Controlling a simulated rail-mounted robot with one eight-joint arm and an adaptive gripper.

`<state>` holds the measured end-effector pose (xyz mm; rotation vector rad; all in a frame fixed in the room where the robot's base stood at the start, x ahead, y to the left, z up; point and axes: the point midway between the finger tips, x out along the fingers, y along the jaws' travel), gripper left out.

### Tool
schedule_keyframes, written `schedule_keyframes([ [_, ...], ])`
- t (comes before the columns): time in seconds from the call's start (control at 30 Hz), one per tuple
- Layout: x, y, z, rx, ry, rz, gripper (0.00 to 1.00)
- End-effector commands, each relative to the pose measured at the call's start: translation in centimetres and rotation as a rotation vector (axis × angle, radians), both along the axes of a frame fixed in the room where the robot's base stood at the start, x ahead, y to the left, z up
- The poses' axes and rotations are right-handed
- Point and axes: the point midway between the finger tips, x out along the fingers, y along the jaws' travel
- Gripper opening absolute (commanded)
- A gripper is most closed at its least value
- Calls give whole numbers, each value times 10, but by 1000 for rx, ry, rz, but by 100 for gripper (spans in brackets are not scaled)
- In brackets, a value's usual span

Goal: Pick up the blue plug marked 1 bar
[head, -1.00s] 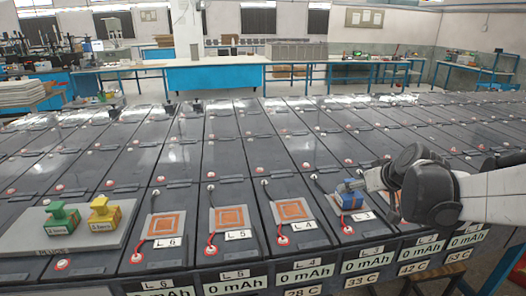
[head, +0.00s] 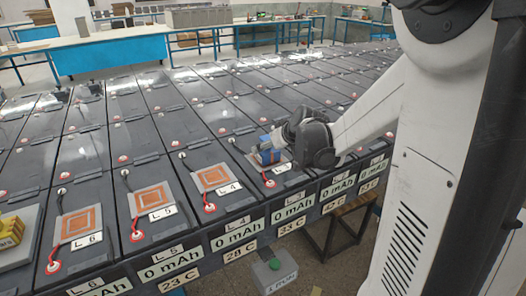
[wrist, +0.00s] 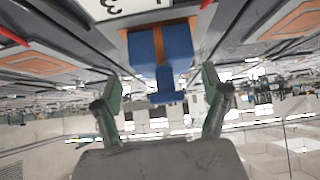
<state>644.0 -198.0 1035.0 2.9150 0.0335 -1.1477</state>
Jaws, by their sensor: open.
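The blue plug (head: 267,153) stands on the pad by the battery labelled L 3, at the front row's edge. My gripper (wrist: 160,78) is open, with one green-padded finger on each side of the handle and visible gaps between. In the head view my gripper (head: 277,142) is just right of the plug and partly overlaps it.
Orange square pads at L 4 (head: 213,177), L 5 (head: 151,198) and L 6 (head: 81,223) lie left of the plug, with red leads. A yellow plug (head: 10,232) is at the left edge. A grey block with green on top (head: 274,275) is below the row's front edge.

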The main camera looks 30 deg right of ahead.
Motion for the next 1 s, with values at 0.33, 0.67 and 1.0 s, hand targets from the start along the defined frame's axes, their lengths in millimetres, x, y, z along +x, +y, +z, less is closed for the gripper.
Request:
schedule_keyframes([
  [0.33, 28, 7, -21, -1, 0, 2, 78],
  [0.67, 40, 7, -33, 0, 0, 0, 78],
  [1.0, 40, 7, -33, 0, 0, 0, 54],
])
